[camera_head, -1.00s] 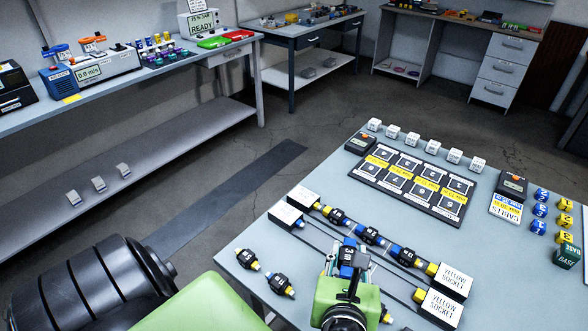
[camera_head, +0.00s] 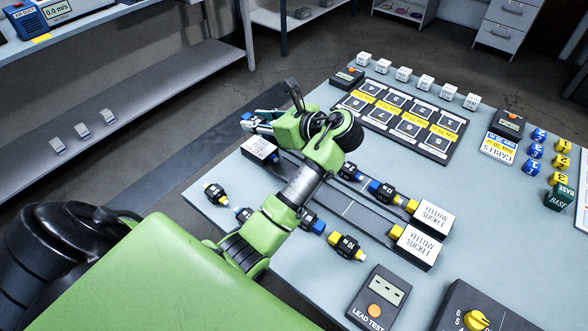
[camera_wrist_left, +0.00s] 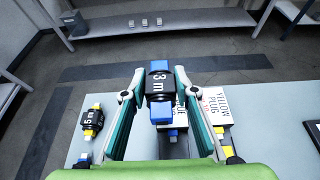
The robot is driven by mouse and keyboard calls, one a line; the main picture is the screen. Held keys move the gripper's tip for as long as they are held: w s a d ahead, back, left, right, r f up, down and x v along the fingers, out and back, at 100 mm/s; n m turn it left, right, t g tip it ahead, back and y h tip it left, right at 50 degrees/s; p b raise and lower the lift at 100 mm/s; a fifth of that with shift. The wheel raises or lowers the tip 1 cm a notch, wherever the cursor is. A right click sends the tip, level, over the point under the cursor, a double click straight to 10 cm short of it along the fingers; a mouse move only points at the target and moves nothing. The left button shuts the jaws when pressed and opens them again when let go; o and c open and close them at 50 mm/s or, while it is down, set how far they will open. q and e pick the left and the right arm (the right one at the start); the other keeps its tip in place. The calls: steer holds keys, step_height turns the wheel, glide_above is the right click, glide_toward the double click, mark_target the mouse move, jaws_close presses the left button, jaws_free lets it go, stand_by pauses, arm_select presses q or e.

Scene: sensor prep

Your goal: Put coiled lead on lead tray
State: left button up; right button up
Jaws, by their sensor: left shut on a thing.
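My left gripper (camera_head: 258,122) is shut on a black coiled lead marked 3 m with blue ends. The lead (camera_wrist_left: 159,84) shows clearly between the fingers in the left wrist view. In the head view the gripper is above the far left part of the table, near a white-topped plug block (camera_head: 260,148), and the arm hides part of the leads behind it. A dark tray (camera_head: 340,106) with numbered squares and yellow strips stands toward the back of the table; I cannot tell for sure that it is the lead tray. My right gripper is not in view.
A lead tester (camera_head: 378,297) and a dial box (camera_head: 478,318) are at the front. White cubes (camera_head: 403,74) line the back edge. Bare table lies right of the sockets.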

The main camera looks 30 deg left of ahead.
arm_select(q)
steer(key=d+f, duration=0.2)
steer(key=d, duration=0.1)
steer(key=d+f, duration=0.5)
steer(key=d, duration=0.1)
steer(key=shift+w+d+f+b, duration=0.15)
steer(key=shift+w+d+b, duration=0.15)
steer(key=shift+w, duration=0.1)
steer(key=f, duration=0.3)
steer(key=shift+d, duration=0.4)
steer(key=shift+f, duration=0.5)
steer(key=o, duration=1.1)
steer(key=shift+f, duration=0.1)
